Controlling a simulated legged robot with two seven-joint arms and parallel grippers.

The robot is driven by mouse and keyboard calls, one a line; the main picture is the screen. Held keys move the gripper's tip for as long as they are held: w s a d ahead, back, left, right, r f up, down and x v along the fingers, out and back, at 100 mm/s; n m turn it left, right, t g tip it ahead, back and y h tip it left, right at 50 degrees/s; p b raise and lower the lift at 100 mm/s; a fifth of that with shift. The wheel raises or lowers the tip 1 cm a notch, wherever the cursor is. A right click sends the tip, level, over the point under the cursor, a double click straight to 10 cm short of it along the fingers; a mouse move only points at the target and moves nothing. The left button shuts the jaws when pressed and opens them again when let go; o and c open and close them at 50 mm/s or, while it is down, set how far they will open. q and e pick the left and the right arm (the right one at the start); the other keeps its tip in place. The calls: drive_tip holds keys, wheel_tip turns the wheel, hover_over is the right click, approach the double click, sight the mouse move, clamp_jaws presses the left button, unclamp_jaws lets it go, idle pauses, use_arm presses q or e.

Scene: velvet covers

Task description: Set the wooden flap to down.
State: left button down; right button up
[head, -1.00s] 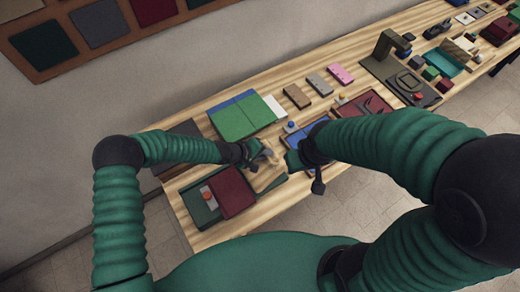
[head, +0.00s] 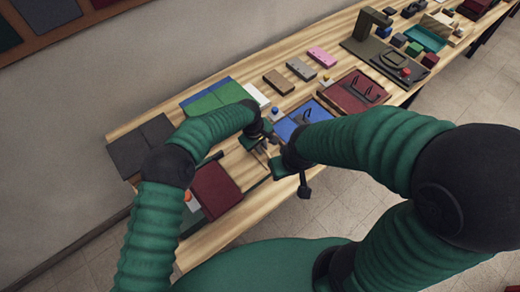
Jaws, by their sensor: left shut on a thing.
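The wooden flap (head: 242,167) is a pale wooden panel near the table's front edge, between the dark red cover and the blue panel. My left gripper (head: 266,146) is at the flap's far right side, shut on what looks like its edge. The gripper and forearm hide part of the flap, and its exact tilt is hard to tell. My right gripper (head: 283,167) is just right of the flap, close to my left gripper. Its fingers are too small and dark to read.
A dark red cover (head: 215,190) lies left of the flap. A blue panel (head: 300,120) and a red panel (head: 352,92) lie to the right. A green and blue cover (head: 215,97) is behind. Brown, grey and pink blocks stand at the back. Dark grey panels (head: 140,146) lie at the far left.

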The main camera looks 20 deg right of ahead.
use_arm(q)
drive_tip(key=shift+f, duration=0.15)
use_arm(e)
drive_tip(key=shift+s+a+f, duration=0.1)
drive_tip(key=shift+f, duration=0.05)
use_arm(q)
drive_tip(key=c, duration=1.9)
unclamp_jaws()
drive_tip(key=o, duration=0.4)
drive_tip(key=shift+w+f, duration=0.15)
drive_tip(key=shift+f, duration=0.05)
drive_tip(key=shift+d, duration=0.1)
use_arm(e)
drive_tip(key=shift+d+f, duration=0.1)
drive_tip(key=shift+d, duration=0.3)
drive_tip(key=shift+a, duration=0.1)
